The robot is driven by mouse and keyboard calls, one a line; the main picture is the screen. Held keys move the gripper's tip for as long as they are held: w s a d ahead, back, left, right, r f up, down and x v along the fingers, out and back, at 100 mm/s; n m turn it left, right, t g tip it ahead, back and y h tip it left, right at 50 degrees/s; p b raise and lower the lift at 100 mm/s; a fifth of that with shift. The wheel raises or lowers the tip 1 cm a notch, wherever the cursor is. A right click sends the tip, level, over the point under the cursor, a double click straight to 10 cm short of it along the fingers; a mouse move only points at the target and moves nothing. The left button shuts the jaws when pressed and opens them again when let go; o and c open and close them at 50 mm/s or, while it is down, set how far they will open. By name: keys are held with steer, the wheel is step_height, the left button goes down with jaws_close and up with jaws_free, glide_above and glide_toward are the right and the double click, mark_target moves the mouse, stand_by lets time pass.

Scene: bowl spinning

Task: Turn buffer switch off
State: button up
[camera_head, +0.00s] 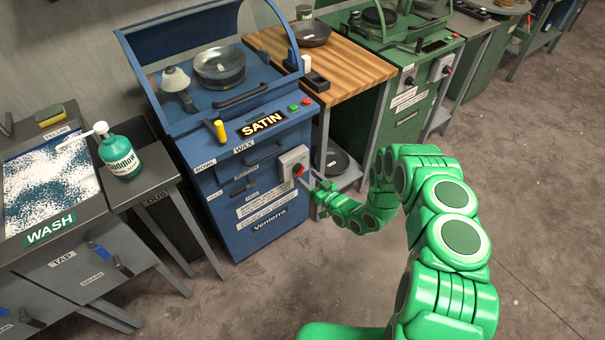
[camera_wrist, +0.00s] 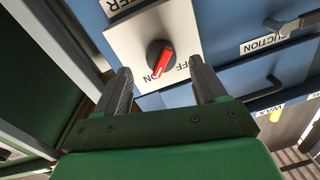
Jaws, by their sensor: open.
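The buffer switch (camera_wrist: 161,57) is a black round knob with a red bar, on a light grey plate (camera_wrist: 128,42). The red bar slants, with its lower end near the ON marking; OFF lettering is on the plate's right side. In the head view the switch (camera_head: 299,169) is on the front right of the blue SATIN machine (camera_head: 240,155). My gripper (camera_wrist: 160,70) is open and empty, with one finger on each side of the knob in the picture. I cannot tell whether the fingers touch the plate. In the head view my gripper (camera_head: 316,190) is just in front of the switch.
A SUCTION label and handle (camera_wrist: 285,27) are to the right in the wrist view. A wooden-topped bench (camera_head: 345,70) with a shelf holding a dark pan (camera_head: 336,160) stands right of the machine. A wash station (camera_head: 50,190) is at the left. The floor (camera_head: 540,190) at right is clear.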

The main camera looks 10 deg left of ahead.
mark_target(299, 170)
steer(key=shift+x, duration=2.15)
steer(key=c, duration=1.1)
steer(key=shift+o, duration=0.2)
steer(key=shift+n, duration=0.3)
steer(key=shift+d+r+n+h, duration=0.1)
steer(key=shift+n+h, duration=0.25)
steer(key=shift+n, duration=3.75)
steer(key=shift+r+n+h, duration=0.1)
steer(key=shift+n+h, duration=0.25)
steer(key=shift+n, duration=3.75)
